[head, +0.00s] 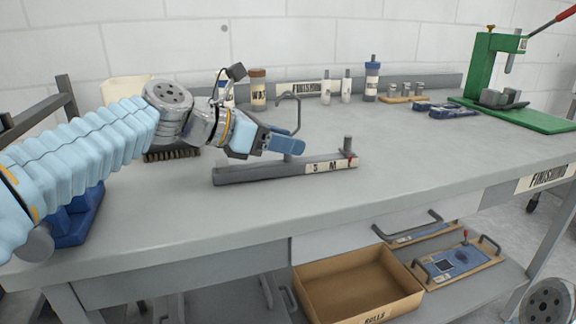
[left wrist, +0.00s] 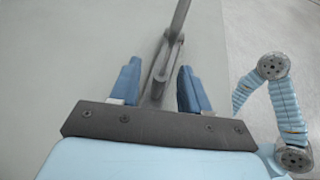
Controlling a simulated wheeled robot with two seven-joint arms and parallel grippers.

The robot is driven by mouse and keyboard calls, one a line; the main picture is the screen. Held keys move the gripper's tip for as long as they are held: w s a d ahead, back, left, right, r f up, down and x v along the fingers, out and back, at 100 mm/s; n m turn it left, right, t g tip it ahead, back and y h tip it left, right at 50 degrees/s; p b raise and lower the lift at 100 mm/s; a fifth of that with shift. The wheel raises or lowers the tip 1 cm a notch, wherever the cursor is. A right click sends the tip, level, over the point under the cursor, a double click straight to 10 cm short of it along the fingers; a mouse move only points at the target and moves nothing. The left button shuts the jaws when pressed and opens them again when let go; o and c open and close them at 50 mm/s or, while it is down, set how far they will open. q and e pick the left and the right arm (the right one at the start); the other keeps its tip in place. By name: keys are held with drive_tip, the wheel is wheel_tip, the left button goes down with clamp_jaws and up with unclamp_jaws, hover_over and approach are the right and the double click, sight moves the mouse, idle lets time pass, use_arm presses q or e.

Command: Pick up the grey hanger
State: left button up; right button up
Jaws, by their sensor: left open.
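A thin grey hooked rod (head: 298,108), which looks like the grey hanger, rises above a long grey bar-shaped stand (head: 260,174) labelled "5 M" on the bench. A short post stands at the stand's right end. My left gripper (head: 286,146) is just above the stand, its blue fingers open and hiding the rod's lower part. In the left wrist view, a grey post and bar (left wrist: 160,84) lie between the two open fingers (left wrist: 157,82), with visible gaps at the sides. I cannot tell whether a finger touches it. My right gripper is not in view.
A brush (head: 172,154) lies under my left wrist. Bottles, including a brown-lidded jar (head: 258,90), line the back. A green press (head: 480,70) stands at the back right. Below the bench are a cardboard box (head: 310,285) and a blue-topped board (head: 455,262). The bench right of the stand is clear.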

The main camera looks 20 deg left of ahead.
sight(296, 159)
use_arm(q)
drive_tip(key=shift+x, duration=1.55)
clamp_jaws()
drive_tip(key=shift+r, duration=0.1)
